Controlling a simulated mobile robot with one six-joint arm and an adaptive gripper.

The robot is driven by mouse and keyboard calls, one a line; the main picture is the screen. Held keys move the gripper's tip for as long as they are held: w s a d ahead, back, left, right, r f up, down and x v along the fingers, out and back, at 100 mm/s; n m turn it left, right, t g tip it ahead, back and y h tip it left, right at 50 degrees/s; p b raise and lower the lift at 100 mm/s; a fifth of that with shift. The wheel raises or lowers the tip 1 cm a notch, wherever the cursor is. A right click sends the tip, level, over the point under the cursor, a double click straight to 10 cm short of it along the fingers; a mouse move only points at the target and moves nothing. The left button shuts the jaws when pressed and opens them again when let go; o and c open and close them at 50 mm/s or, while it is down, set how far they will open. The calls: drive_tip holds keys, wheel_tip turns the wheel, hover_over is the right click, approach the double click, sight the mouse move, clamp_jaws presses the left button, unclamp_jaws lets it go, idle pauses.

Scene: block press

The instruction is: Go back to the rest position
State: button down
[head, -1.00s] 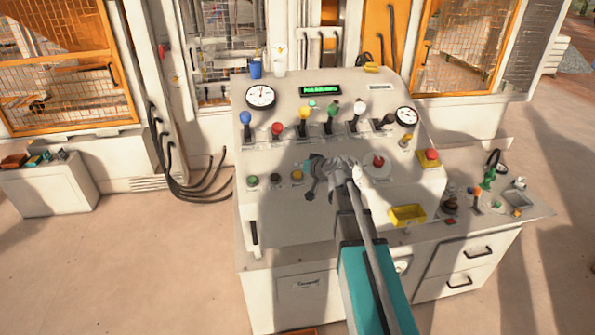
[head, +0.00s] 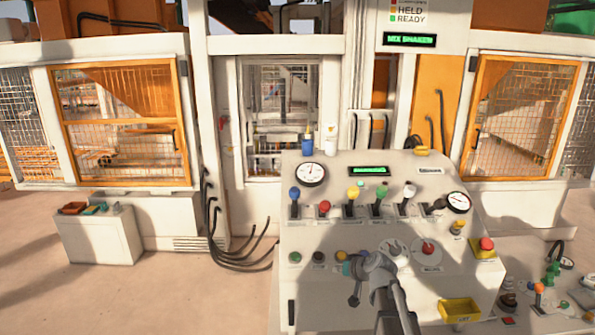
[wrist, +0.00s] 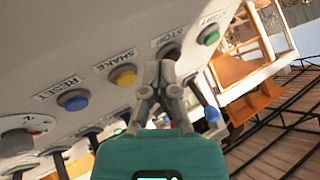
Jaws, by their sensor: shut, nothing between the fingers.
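My gripper (head: 366,268) is in front of the lower face of the control console (head: 325,240), near its row of round buttons and its dial. Its fingers are shut and hold nothing. In the wrist view my gripper (wrist: 168,60) shows with its fingers together, in front of the panel with a yellow SHAKE button (wrist: 123,75), a blue RESET button (wrist: 74,100) and a green button (wrist: 208,36). Whether the fingertips touch the panel is hard to tell, but they appear apart from it.
Coloured levers (head: 380,197) stand on the console's upper face. A red mushroom button (head: 486,244) and a yellow tray (head: 460,309) are at its right. A sign (head: 409,39) above reads MIX SHAKEN. A white cabinet (head: 98,240) stands left; the floor between is open, crossed by black cables (head: 235,255).

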drive_tip(key=s+d+f+g+h+b, duration=0.1)
drive_tip(key=s+f+g+h+b, duration=0.1)
drive_tip(key=s+f, duration=0.4)
drive_tip(key=s+d+f+g+h+b, duration=0.1)
drive_tip(key=s+f+g+h+b, duration=0.2)
drive_tip(key=s, duration=1.3)
wheel_tip(320, 180, down, 4)
drive_tip(key=g+h, duration=0.1)
drive_tip(key=g, duration=0.2)
drive_tip(key=shift+d+f+m+g, duration=0.2)
drive_tip(key=shift+d+m+g, duration=0.1)
drive_tip(key=shift+d+g, duration=0.1)
